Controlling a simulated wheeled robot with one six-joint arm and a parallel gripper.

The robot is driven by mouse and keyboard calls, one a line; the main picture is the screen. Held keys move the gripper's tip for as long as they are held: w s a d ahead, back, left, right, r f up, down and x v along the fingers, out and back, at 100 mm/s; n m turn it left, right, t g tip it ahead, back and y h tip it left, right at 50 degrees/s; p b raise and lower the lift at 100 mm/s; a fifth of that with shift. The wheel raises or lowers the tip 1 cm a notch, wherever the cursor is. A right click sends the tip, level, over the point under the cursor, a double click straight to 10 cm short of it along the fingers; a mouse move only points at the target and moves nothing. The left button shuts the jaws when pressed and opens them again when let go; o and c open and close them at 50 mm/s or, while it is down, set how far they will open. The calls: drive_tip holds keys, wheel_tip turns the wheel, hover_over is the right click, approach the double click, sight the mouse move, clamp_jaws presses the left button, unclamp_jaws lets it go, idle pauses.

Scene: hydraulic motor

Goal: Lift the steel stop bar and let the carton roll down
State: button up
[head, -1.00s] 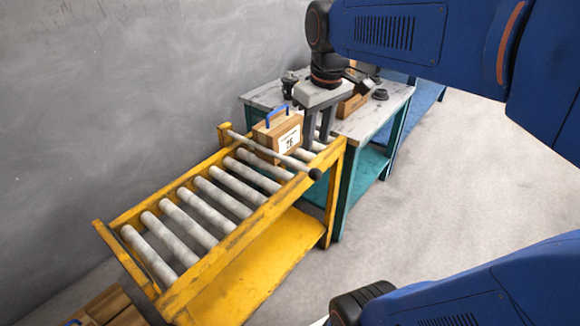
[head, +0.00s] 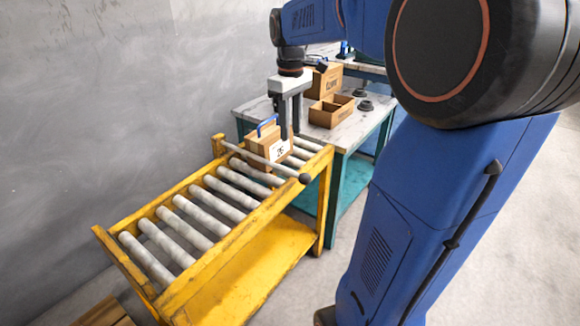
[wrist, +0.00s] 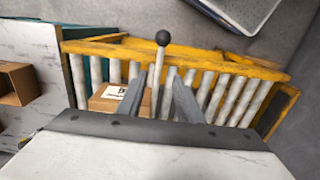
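The steel stop bar (head: 240,151) is a thin grey rod with a black ball knob (head: 305,178), lying across the yellow roller conveyor (head: 215,255). My gripper (head: 290,136) is over the upper end of the conveyor, beside the carton. In the wrist view its fingers (wrist: 158,88) are apart, with the bar (wrist: 158,66) and its knob (wrist: 163,38) showing between them. The carton (wrist: 112,92) is left of the fingers there. Whether the fingers touch the bar cannot be told.
A teal workbench (head: 340,139) behind the conveyor holds an open brown box (head: 331,112), another box (head: 322,82) and small dark parts. A grey wall bounds the left side. A wooden pallet (head: 103,312) lies below the conveyor's low end. The rollers below the bar are clear.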

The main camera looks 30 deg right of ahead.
sight(291, 171)
wheel_tip(291, 171, down, 13)
drive_tip(key=shift+f, duration=0.2)
idle(0.3)
clamp_jaws()
